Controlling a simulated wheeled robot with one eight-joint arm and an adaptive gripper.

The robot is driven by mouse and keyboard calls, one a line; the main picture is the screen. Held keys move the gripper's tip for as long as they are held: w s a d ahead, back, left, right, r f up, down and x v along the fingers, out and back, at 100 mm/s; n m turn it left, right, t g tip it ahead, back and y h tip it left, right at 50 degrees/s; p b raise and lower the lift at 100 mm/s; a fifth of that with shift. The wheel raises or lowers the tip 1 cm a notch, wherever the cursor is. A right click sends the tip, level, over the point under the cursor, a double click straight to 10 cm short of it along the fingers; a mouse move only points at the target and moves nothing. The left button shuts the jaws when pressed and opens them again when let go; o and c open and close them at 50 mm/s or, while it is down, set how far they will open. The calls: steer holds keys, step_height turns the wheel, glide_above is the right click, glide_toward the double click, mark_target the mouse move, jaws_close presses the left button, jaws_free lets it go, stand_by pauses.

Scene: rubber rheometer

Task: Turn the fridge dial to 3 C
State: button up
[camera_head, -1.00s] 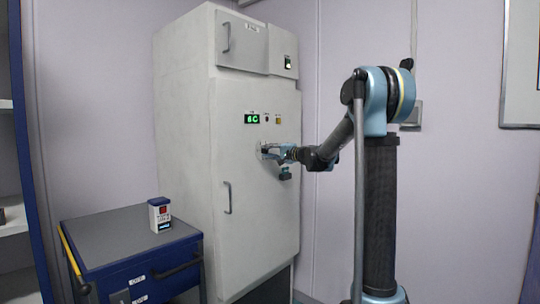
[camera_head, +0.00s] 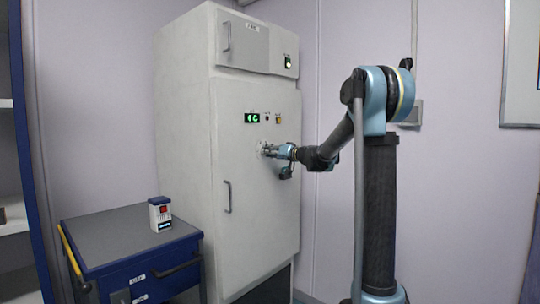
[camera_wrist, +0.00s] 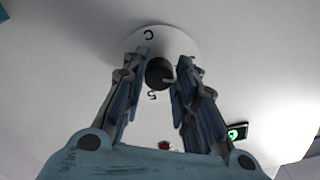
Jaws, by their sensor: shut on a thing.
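The tall white fridge (camera_head: 183,130) stands in the middle of the head view. Its dial, a dark round knob (camera_wrist: 159,72) on a white disc (camera_wrist: 178,42), shows in the wrist view. The disc carries dark marks, a C at the top and what looks like a 5 below the knob. My gripper (camera_wrist: 160,82) is shut on the knob, one finger on each side; in the head view my gripper (camera_head: 271,151) is at the fridge door. A green display (camera_head: 252,118) above the dial reads a digit and C; the digit is too small to be sure of.
A vertical door handle (camera_head: 228,197) is left of and below the dial. Open floor and wall lie to the right of my arm.

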steer(key=n, duration=0.5)
steer(key=shift+w, duration=0.1)
steer(key=shift+n, duration=0.4)
steer(key=o, duration=1)
steer(key=shift+o, duration=0.2)
steer(key=v, duration=1.2)
steer(key=shift+f, duration=0.1)
